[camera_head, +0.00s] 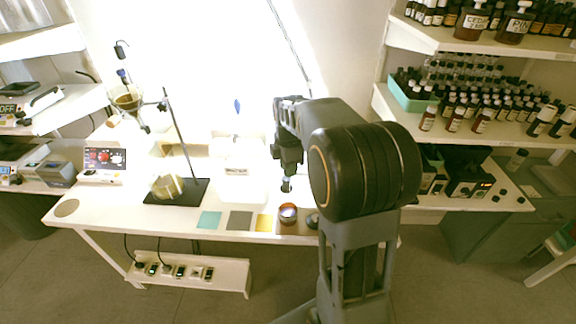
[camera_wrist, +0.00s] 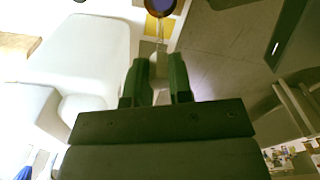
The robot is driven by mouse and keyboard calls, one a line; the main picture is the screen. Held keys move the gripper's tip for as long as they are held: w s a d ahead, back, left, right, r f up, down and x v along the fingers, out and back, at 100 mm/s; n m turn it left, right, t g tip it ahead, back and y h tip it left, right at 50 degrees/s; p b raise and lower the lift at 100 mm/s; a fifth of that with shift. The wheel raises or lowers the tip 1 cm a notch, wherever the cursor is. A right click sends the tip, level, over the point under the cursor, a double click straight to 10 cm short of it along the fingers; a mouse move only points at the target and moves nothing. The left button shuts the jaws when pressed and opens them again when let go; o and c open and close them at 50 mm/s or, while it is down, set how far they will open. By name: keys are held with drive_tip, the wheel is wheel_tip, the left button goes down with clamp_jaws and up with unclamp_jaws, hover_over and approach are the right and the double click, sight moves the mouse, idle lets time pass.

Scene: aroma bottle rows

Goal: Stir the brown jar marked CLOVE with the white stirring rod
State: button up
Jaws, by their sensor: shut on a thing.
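My gripper (camera_head: 287,186) points down over the white table, just behind a small brown jar (camera_head: 288,210). The jar is open at the top and stands at the table's front edge; I cannot read a label on it. In the wrist view my gripper (camera_wrist: 160,68) has its two fingers closed on a thin pale rod, the white stirring rod (camera_wrist: 160,38). The rod reaches away from the fingers toward the dark round mouth of the jar (camera_wrist: 160,6) at the top edge. I cannot tell whether its tip is inside the jar. The rod is not clear in the head view.
Teal (camera_head: 209,220), grey (camera_head: 240,221) and yellow (camera_head: 264,223) squares lie left of the jar. A dark round thing (camera_head: 312,220) is close on its right, partly behind my arm. A stand with a black base (camera_head: 177,191) is at left. Bottle shelves (camera_head: 470,130) are at right.

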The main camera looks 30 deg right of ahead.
drive_tip(key=shift+f+b, duration=2.85)
drive_tip(key=shift+f, duration=1.9)
drive_tip(key=shift+d, duration=0.1)
